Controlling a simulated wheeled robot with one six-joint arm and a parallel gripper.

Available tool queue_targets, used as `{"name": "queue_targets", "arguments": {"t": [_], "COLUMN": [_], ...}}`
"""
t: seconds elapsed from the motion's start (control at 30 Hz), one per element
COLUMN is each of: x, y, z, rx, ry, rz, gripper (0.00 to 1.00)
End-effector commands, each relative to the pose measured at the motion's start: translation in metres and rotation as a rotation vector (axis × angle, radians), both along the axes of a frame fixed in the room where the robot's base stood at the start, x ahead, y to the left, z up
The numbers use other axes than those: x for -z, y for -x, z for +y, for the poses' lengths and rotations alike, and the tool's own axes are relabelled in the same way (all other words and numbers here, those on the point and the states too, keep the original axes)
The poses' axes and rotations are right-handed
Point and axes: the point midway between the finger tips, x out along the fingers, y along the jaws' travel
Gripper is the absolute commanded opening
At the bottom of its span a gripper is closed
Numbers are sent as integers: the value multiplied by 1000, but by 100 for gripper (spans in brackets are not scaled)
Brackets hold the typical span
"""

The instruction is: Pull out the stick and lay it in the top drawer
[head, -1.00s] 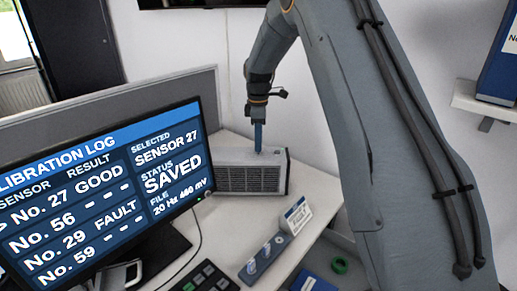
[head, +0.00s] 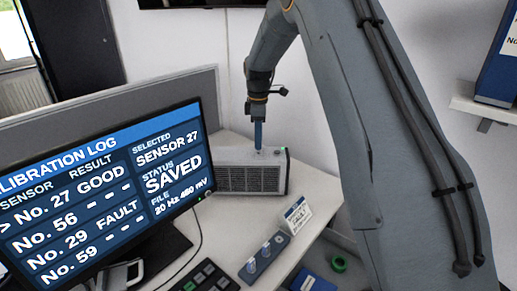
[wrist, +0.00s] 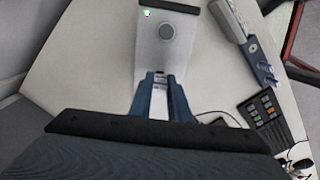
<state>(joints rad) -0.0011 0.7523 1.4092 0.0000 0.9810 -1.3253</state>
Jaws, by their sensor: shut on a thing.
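My gripper (head: 258,146) points straight down at the top of a grey box (head: 240,180) with a dark grille, standing on the desk behind the monitor. In the wrist view its two blue fingers (wrist: 160,80) are closed at the front edge of the box top (wrist: 150,48). A small dark and light piece, which looks like the stick (wrist: 159,75), sits between the fingertips. The fingers hide most of it, and I cannot tell whether it is still seated in the box. No top drawer can be made out in either view.
A monitor (head: 110,185) reading "SAVED" stands at the left. A sensor rack (head: 265,256), a small sign (head: 297,214) and a keypad (head: 207,278) are on the desk front. A green ring (head: 339,263) lies lower right. A shelf with a blue binder (head: 503,60) is at the right.

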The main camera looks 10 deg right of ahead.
Motion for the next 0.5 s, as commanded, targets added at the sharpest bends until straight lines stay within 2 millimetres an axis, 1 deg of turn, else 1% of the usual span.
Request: {"name": "queue_targets", "arguments": {"t": [0.1, 0.5], "x": [-8, -29], "y": [0, 0], "z": [0, 0], "rx": [0, 0], "ry": [0, 0], "rz": [-1, -2], "gripper": [0, 0]}}
